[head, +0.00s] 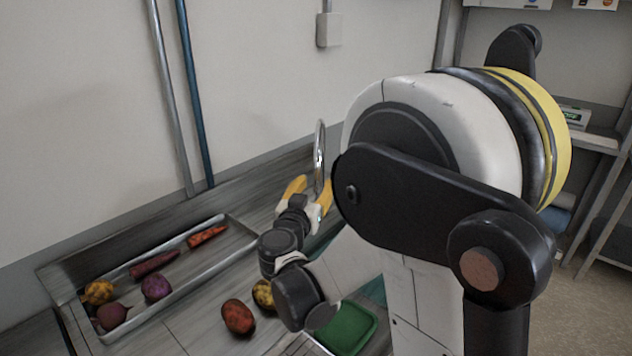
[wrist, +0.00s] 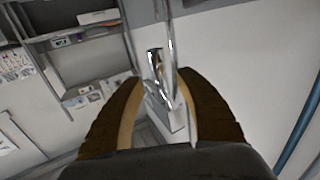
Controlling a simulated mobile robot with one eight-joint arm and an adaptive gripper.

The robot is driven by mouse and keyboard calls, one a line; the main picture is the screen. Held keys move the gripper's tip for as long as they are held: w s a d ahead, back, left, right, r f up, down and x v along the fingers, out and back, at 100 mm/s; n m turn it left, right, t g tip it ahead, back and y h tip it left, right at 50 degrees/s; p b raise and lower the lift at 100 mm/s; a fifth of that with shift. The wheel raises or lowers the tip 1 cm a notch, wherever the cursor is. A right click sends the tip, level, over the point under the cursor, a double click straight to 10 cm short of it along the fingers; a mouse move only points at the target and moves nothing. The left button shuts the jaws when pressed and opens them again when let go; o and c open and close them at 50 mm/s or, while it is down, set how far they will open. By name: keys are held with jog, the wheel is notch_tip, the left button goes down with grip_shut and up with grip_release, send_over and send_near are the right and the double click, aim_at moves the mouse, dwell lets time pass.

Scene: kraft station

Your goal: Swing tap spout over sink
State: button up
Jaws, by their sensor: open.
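The chrome tap spout (head: 319,160) rises as a tall curved pipe at the back of the counter in the head view. My gripper (head: 308,190), with yellow fingers, is open close to the spout in that view. In the wrist view the shiny tap (wrist: 158,75) shows between the two fingers of my gripper (wrist: 157,95), with visible space on its left side. I cannot tell whether either finger touches it. The sink is not clearly visible; my arm covers much of that part of the counter.
A metal tray (head: 215,262) with several vegetables lies at the left. A red potato-like vegetable (head: 238,317) and a yellow one (head: 263,294) lie loose on the counter. A green board or tray (head: 350,328) is beside my arm. Pipes (head: 195,90) run up the wall.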

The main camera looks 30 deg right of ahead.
aim_at(317, 180)
jog(key=shift+x, duration=1.55)
